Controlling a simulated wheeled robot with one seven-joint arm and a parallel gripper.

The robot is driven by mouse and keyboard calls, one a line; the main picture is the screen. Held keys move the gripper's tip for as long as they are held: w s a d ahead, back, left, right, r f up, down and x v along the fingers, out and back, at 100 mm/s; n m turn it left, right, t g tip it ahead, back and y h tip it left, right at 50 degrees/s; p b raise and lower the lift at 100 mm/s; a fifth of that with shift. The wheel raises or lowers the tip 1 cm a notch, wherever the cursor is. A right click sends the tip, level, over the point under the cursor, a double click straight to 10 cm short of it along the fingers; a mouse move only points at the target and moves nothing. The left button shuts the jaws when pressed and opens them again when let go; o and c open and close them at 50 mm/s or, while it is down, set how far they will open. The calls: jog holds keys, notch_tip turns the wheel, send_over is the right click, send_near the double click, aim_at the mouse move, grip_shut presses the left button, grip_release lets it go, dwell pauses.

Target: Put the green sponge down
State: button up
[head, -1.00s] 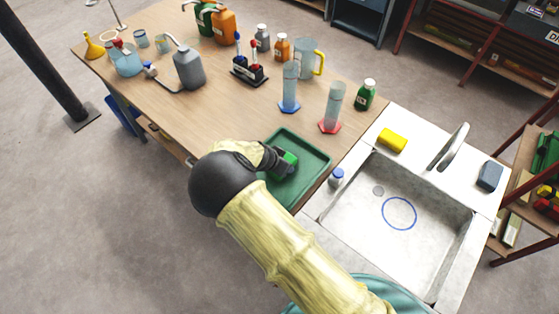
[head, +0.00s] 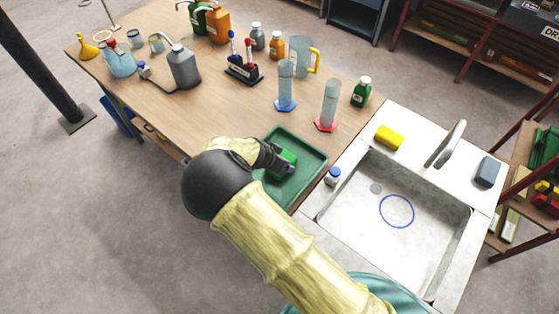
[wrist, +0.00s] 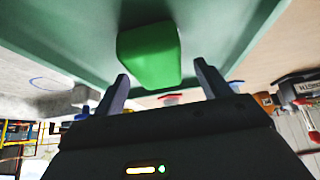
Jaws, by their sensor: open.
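The green sponge (head: 287,157) is on the green tray (head: 311,177) at the front right of the wooden table, partly hidden by my gripper (head: 285,166). In the wrist view the sponge (wrist: 150,58) is a bright green block against the tray floor (wrist: 75,35). My gripper (wrist: 161,74) is open there, with one dark finger on each side of the sponge's near end and gaps between the fingers and the sponge. Whether the sponge's underside rests flat on the tray is hidden.
A sink (head: 395,215) with a yellow sponge (head: 389,137), a blue-grey block (head: 487,172) and a small white bottle (head: 333,176) adjoins the tray's right. Two cylinders (head: 286,85) (head: 327,104) and a green bottle (head: 361,92) stand behind the tray. The table left of the tray is clear.

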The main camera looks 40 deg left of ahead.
jog(key=b+v, duration=0.2)
jog(key=v, duration=0.8)
jog(key=shift+s+r+b, duration=0.15)
jog(key=shift+s+b, duration=0.2)
jog(key=shift+b, duration=0.05)
jog(key=shift+w+d, duration=0.1)
jog(key=w+d+r+g, duration=0.15)
jog(key=w+d, duration=0.25)
jog(key=d, duration=0.5)
jog(key=w+d+r+m+g, duration=0.15)
jog(key=w+d, duration=0.25)
jog(key=d, duration=0.5)
jog(key=w+d+r+n+g, duration=0.15)
jog(key=w+d, duration=0.25)
jog(key=d, duration=0.4)
jog(key=s+d+r, duration=0.3)
jog(key=s+d, duration=0.1)
jog(key=d, duration=0.7)
jog(key=s+d+r, duration=0.3)
jog(key=s+d, duration=0.1)
jog(key=d, duration=0.7)
jog(key=shift+s+d+r, duration=0.2)
jog(key=shift+s+d, duration=0.1)
jog(key=shift+s, duration=0.05)
